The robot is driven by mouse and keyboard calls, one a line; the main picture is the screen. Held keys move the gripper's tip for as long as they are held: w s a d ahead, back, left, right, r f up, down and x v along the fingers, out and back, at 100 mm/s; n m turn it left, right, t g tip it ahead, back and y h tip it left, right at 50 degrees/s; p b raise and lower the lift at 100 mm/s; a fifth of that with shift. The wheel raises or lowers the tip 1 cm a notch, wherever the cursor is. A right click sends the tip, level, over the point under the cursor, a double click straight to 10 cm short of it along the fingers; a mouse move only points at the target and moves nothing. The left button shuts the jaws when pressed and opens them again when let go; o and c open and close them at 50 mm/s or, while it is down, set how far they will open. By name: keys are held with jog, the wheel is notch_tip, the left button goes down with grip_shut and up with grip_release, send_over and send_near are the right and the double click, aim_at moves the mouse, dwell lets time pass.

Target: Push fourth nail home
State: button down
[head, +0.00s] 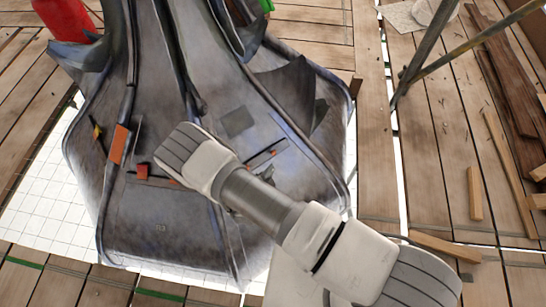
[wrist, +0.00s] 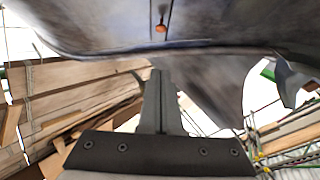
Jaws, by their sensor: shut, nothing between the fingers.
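The large grey metal spire piece (head: 170,215) fills the middle of the head view, and its dark curved skin (wrist: 100,25) spans the top of the wrist view. A small orange-headed piece (wrist: 160,27), possibly a nail, sits on that skin between thin dark lines. My gripper (wrist: 158,75) is shut and empty, its fingertips just below the skin's edge in the wrist picture and apart from the orange piece in the picture. In the head view my arm covers part of the spire, and I cannot make out the fingers or tell individual nails there.
An orange block (head: 119,144), a small red-orange piece (head: 142,171) and a yellow-handled item (head: 97,130) lie on the spire's left side. A red container (head: 66,18) stands at top left. Metal poles (head: 425,50) and loose timber (head: 474,192) occupy the plank deck at right.

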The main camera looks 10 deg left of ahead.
jog(key=b, duration=0.4)
send_near(273, 153)
jog(key=w+d, duration=0.4)
jog(key=w, duration=0.1)
jog(key=shift+w+a+f+b, duration=0.25)
jog(key=shift+a+f+b, duration=0.05)
jog(key=shift+a+f, duration=0.35)
jog(key=shift+w+a+f+b, duration=0.3)
jog(key=shift+a+f, duration=0.3)
jog(key=shift+f, duration=0.2)
